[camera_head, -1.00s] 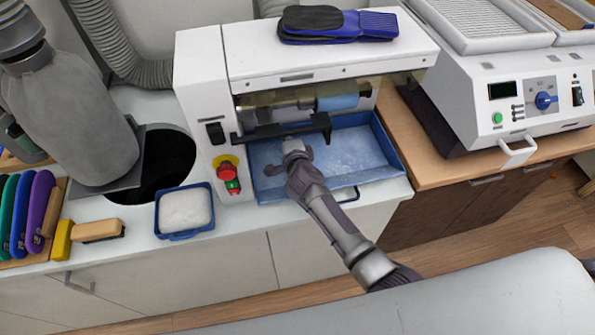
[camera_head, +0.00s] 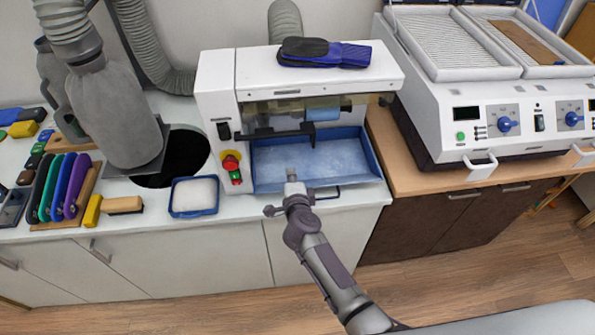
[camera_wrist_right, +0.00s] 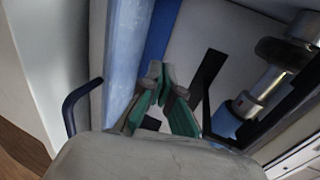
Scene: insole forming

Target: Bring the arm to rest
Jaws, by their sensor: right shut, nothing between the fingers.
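My right gripper (camera_head: 291,178) is in front of the white grinding machine (camera_head: 215,100), at the front of its blue tray (camera_head: 350,157). In the right wrist view my right gripper (camera_wrist_right: 160,72) has its green-edged fingertips together, with nothing between them. The machine's blue-grey roller (camera_head: 322,113) shows above the tray. Dark insoles with blue ends (camera_head: 340,54) lie on top of the machine. My left gripper is not in view.
A blue dish with white contents (camera_head: 194,195), a brush (camera_head: 122,205) and several coloured tools (camera_head: 62,187) lie on the counter at left. A heating unit (camera_head: 470,120) with handles stands at right. The floor in front (camera_head: 480,245) is clear.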

